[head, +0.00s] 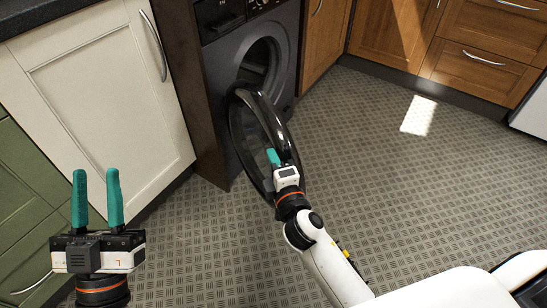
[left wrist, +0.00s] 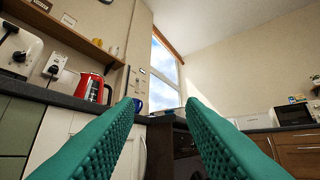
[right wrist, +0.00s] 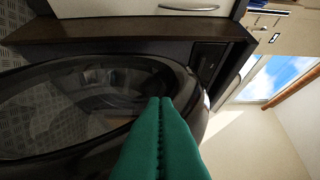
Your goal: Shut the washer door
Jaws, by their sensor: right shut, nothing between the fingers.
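The washer (head: 225,55) is a dark grey front-loader set between cabinets. Its round door (head: 237,140), with a glossy black rim, stands wide open, swung out toward me, and the drum opening (head: 262,62) shows behind it. My right gripper (head: 275,158) is shut and empty at the door's right side. In the right wrist view the door's rim (right wrist: 185,75) lies right by the teal fingers; I cannot tell whether they touch. My left gripper (head: 97,172) is open and empty, raised in front of the white cabinet, well left of the door.
A white cabinet (head: 100,85) stands left of the washer, with a dark side panel (head: 180,75) between them. Wooden cabinets (head: 395,35) line the back right. The patterned floor (head: 370,150) is clear to the right. A red kettle (left wrist: 90,87) stands on the counter.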

